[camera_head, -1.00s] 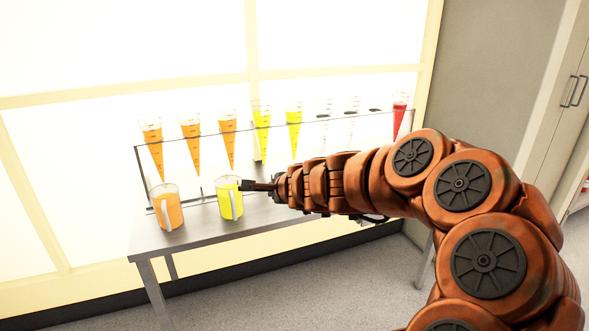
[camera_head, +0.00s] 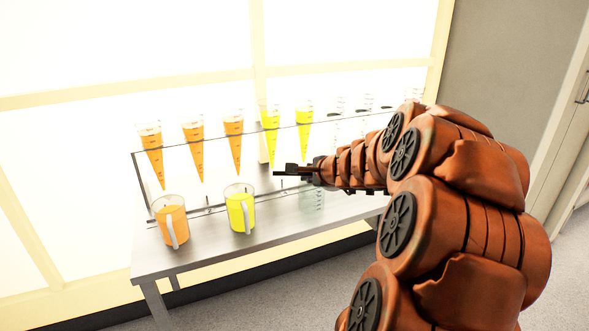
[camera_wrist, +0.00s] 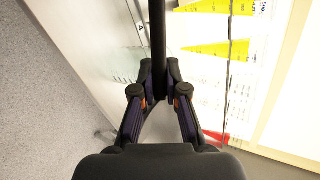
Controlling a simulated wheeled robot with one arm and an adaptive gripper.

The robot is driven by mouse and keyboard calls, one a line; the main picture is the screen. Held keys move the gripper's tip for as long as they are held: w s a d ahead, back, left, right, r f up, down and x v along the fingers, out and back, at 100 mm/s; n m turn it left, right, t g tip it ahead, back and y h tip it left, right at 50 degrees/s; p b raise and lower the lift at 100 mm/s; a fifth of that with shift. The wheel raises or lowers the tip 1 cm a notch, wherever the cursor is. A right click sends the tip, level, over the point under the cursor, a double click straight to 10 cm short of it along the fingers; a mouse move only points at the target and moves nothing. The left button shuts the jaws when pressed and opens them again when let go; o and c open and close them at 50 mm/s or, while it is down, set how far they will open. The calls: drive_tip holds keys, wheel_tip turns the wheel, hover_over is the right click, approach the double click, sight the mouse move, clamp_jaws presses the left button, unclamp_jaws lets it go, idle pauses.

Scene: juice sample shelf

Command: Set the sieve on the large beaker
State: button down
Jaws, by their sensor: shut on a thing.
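My gripper (camera_head: 302,172) is above the right half of the metal table. In the wrist view its fingers (camera_wrist: 159,80) are closed on a thin dark bar (camera_wrist: 157,30), which looks like the sieve's handle. The bar runs out of the top of that view, and no mesh or bowl can be made out. A clear, graduated beaker (camera_head: 313,201) stands on the table below my gripper, partly hidden by it and my arm. It looks empty and may be the large beaker. Nothing touches its rim as far as I can see.
A jug of orange juice (camera_head: 171,226) and a jug of yellow juice (camera_head: 240,213) stand to the left on the table (camera_head: 205,252). Behind them a clear rack holds several cones, some orange, some yellow (camera_head: 270,135). Bare table lies along the front edge.

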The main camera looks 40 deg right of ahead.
drive_tip(key=w+d+r+x, duration=0.1)
drive_tip(key=r+x, duration=0.1)
drive_tip(key=x, duration=1.1)
drive_tip(key=shift+w+d, duration=0.2)
drive_tip(key=shift+d, duration=0.15)
drive_tip(key=c, duration=1.2)
unclamp_jaws()
drive_tip(key=v, duration=1.2)
drive_tip(key=shift+p, duration=0.45)
drive_tip(key=shift+a+f, duration=0.1)
